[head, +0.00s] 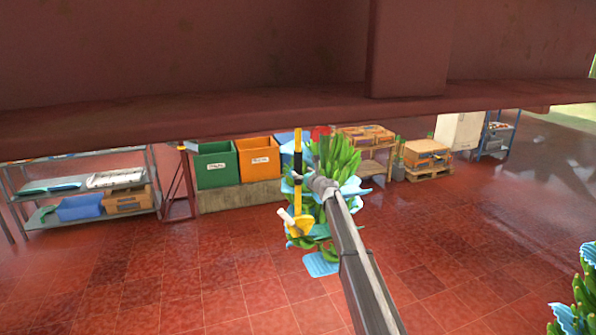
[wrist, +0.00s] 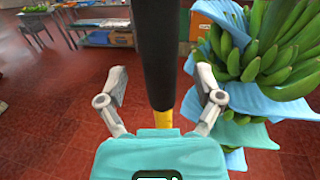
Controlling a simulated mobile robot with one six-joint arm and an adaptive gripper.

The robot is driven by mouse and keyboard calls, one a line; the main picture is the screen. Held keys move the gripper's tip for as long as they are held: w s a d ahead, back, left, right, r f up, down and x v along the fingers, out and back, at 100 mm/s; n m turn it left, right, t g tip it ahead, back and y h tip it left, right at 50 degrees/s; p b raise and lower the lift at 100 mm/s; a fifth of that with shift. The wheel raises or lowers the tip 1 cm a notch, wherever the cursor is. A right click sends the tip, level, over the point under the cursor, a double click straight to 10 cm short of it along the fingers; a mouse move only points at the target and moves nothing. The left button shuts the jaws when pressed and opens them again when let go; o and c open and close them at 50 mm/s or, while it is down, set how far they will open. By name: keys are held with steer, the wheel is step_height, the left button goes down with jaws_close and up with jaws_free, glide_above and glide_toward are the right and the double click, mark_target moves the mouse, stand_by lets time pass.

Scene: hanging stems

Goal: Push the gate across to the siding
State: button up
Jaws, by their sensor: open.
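The gate's yellow-and-black bar (head: 298,150) hangs straight down below the red-brown beam in the head view. In the wrist view the black part of the bar (wrist: 156,50) runs down the middle, with a yellow part below it. My gripper (head: 291,196) is beside the lower part of the bar. In the wrist view my gripper (wrist: 161,80) is open, one finger on each side of the bar, and neither finger visibly touches it. I cannot tell how deep the bar sits between them. The beam hides the bar's top; the siding cannot be made out.
A green banana bunch with blue sheets (head: 338,170) hangs close to the right of the bar; the bananas (wrist: 275,45) crowd the right finger. Another bunch (head: 580,290) is at the lower right. The beam (head: 200,112) crosses overhead. The floor at left is clear.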

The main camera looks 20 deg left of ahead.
steer(key=shift+x, duration=1.65)
steer(key=shift+s, duration=0.1)
